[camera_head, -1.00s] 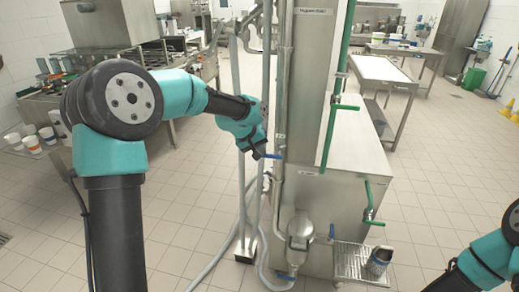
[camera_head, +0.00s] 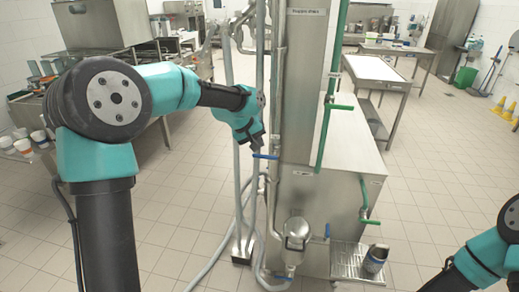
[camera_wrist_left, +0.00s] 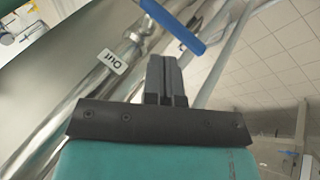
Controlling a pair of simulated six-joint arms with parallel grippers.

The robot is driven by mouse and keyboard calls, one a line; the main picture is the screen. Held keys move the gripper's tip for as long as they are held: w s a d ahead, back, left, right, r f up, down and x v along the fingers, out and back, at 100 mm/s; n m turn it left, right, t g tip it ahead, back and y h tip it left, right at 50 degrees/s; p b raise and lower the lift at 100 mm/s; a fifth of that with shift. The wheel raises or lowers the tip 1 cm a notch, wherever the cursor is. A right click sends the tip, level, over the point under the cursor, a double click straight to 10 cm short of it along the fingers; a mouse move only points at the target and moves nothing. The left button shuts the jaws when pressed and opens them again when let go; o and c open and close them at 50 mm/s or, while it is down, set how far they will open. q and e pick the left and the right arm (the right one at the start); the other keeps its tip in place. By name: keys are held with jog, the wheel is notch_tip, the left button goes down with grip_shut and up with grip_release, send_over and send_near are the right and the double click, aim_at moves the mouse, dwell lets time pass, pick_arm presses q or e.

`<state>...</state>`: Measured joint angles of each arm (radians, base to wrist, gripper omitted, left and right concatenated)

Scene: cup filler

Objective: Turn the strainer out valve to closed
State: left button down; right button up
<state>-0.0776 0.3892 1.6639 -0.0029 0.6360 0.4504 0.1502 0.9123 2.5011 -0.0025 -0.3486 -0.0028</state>
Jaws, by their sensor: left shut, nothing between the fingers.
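A blue lever handle (camera_head: 265,156) sits on the vertical pipe at the left side of the steel unit. In the left wrist view the blue lever (camera_wrist_left: 175,25) slants across the top, beside a pipe with a white label reading "Out" (camera_wrist_left: 112,61). My left gripper (camera_head: 253,146) is just above and left of this lever. In the left wrist view its fingers (camera_wrist_left: 164,64) are together and empty, a little below the lever, with no clear contact. Lower down stands a rounded metal strainer-like housing (camera_head: 297,232) with blue levers beside (camera_head: 327,231) and below it (camera_head: 281,277). My right gripper is out of frame.
Grey hoses (camera_head: 238,190) hang left of the unit. Green-handled pipes (camera_head: 338,107) run along its right side. A metal cup (camera_head: 375,259) stands on a drip grate (camera_head: 345,262). White cups (camera_head: 22,146) are at far left. The tiled floor (camera_head: 180,220) is open.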

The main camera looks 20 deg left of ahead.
pick_arm(q)
jog(key=s+a+r, duration=0.5)
jog(key=a, duration=0.2)
jog(key=shift+a+r, duration=0.35)
jog(key=s+d+f+m+g, duration=0.1)
jog(key=s+d+f, duration=0.15)
jog(key=f, duration=1.15)
jog(key=s+d+f+g, duration=0.15)
jog(key=d+f, duration=0.25)
jog(key=f, duration=1)
jog(key=s+d+f+m+g, duration=0.1)
jog(key=s+d+f, duration=0.2)
jog(key=s+f, duration=0.7)
jog(key=s+d+f+m+g, duration=0.1)
jog(key=s+d+f, duration=0.1)
jog(key=s+f, duration=0.8)
jog(key=shift+s+d, duration=0.4)
jog(key=shift+s, duration=0.7)
